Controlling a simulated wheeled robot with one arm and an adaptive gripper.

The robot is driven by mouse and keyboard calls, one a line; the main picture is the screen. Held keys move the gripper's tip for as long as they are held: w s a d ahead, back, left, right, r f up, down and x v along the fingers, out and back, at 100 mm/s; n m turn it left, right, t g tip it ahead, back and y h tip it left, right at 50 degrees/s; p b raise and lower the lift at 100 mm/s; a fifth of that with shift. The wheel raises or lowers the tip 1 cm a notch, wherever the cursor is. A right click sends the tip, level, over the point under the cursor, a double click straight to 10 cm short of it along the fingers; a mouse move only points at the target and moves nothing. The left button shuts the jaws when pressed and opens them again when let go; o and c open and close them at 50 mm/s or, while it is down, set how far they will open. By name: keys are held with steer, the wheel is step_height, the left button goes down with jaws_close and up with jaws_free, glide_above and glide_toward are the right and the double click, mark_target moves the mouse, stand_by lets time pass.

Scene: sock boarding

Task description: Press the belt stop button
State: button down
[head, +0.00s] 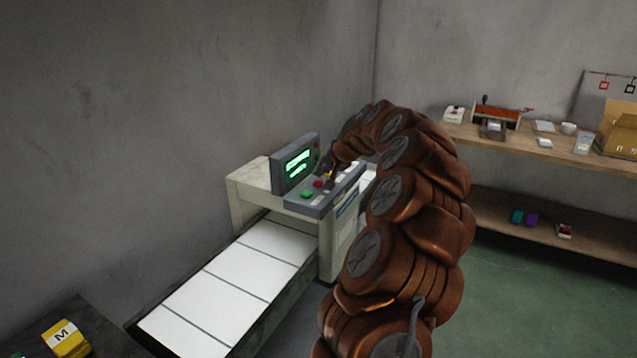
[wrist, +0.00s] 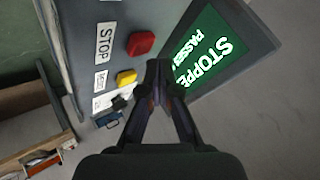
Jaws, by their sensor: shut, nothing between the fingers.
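The red stop button (wrist: 141,43), next to a "STOP" label (wrist: 105,42), is on the grey control panel in the wrist view. It also shows in the head view as a red spot (head: 319,184). My gripper (wrist: 159,66) is shut and empty; its fingertips appear close to the red and yellow buttons, over the panel. Whether they touch the panel cannot be told. The green screen (wrist: 208,45) reads "STOPPE…" with its end cut off, and a second line is partly hidden by the fingers. In the head view my arm hides part of the panel.
A yellow button (wrist: 126,77) sits beside the red one, and a green button (head: 307,194) is at the panel's near left. The white-slatted belt (head: 235,285) runs toward the front left. A shelf (head: 560,150) with several items stands at the right.

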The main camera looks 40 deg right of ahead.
mark_target(320, 183)
steer(key=shift+r+p, duration=0.5)
steer(key=shift+r, duration=1.95)
